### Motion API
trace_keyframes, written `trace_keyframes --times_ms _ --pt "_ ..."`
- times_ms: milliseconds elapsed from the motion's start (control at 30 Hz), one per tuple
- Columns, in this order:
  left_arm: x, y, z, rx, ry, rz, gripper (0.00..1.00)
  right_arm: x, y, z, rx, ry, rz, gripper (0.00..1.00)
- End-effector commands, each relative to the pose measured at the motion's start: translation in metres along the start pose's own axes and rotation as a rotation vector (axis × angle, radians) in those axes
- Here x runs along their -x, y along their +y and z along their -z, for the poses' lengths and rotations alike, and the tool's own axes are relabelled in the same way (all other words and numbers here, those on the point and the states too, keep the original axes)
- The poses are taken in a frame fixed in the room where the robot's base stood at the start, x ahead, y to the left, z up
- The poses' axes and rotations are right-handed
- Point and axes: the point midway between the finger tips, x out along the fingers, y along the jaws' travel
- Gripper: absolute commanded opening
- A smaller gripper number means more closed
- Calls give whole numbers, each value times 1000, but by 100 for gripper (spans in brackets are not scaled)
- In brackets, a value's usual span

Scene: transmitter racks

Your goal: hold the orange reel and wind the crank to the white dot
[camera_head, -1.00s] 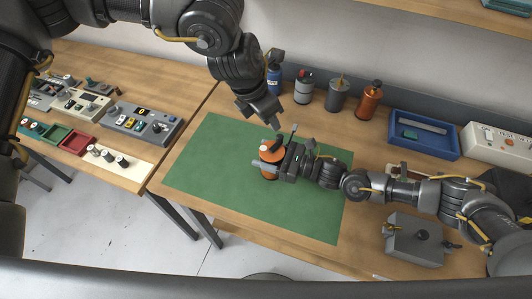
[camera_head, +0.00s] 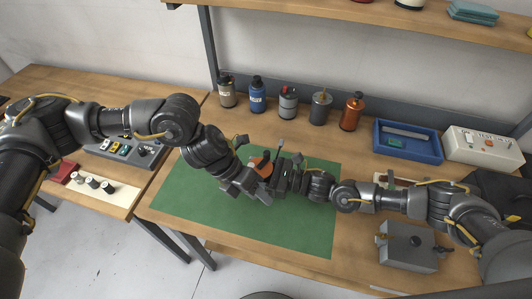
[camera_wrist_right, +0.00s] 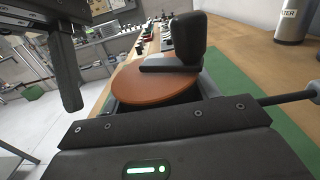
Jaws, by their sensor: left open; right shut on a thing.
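The orange reel (camera_head: 263,167) stands on the green mat (camera_head: 305,230), mostly hidden by my grippers in the head view. Its flat orange top shows in the right wrist view (camera_wrist_right: 140,84). A dark crank (camera_wrist_right: 188,48) with a flat foot and an upright block sits over that top. My right gripper (camera_head: 270,181) is shut on the reel from the right. My left gripper (camera_head: 238,184) is open at the reel's left side; I cannot tell whether it touches the crank. A dark finger-like part (camera_wrist_right: 68,70) hangs at the left of the wrist view. I cannot make out the white dot.
Several canisters stand along the back, including a blue one (camera_head: 257,96) and an orange one (camera_head: 352,112). A blue tray (camera_head: 377,145) and a white box (camera_head: 486,148) are at back right. A grey box (camera_head: 408,248) stands front right. The mat's front is clear.

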Motion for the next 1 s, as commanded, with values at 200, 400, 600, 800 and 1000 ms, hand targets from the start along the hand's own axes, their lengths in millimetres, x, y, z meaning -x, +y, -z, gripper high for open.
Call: trace_keyframes --times_ms 200,400,600,800,1000 --pt "-21 -12 25 529 -133 254 40 0 1 1 -2 1 -1 25" --pt "0 5 23 1241 -289 493 40 0 1 1 -2 2 -1 25" --pt "51 30 -1 1825 -404 772 40 0 1 1 -2 2 -2 25" --pt "83 36 -23 2169 -394 1013 40 0 1 1 -2 1 -1 25" --pt "86 42 -26 2339 -355 1095 40 0 0 1 -1 1 0 25"
